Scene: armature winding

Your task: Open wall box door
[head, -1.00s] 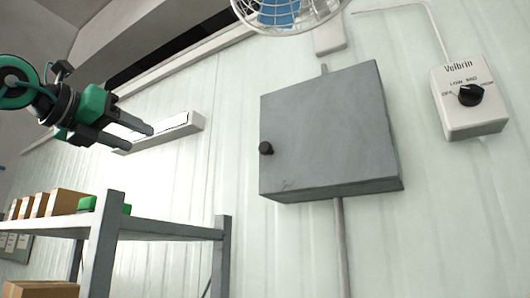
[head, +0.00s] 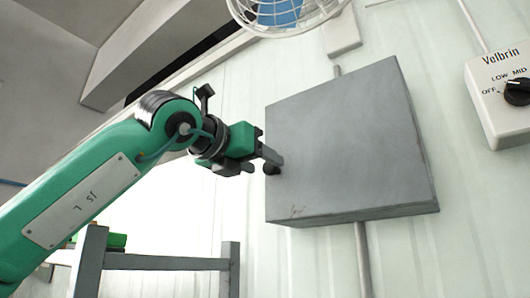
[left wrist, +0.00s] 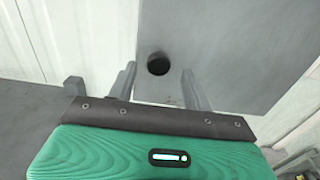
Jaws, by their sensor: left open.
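The grey wall box (head: 350,145) hangs on the pale wall, and its door looks shut. Its dark round knob (head: 271,169) sits at the door's left edge, partly hidden by my gripper. My left gripper (head: 272,162) is at the knob, its fingers pointing toward it. In the left wrist view, the knob (left wrist: 158,64) shows ahead of and between the two spread fingers of my left gripper (left wrist: 160,85), with the grey door (left wrist: 215,45) behind it. I see no finger closed on the knob. My right gripper is not in view.
A conduit (head: 362,255) runs down from the box. A caged fan (head: 285,12) is above it, and a white dial control (head: 505,95) is to its right. A grey shelf rack (head: 165,262) stands below my left arm.

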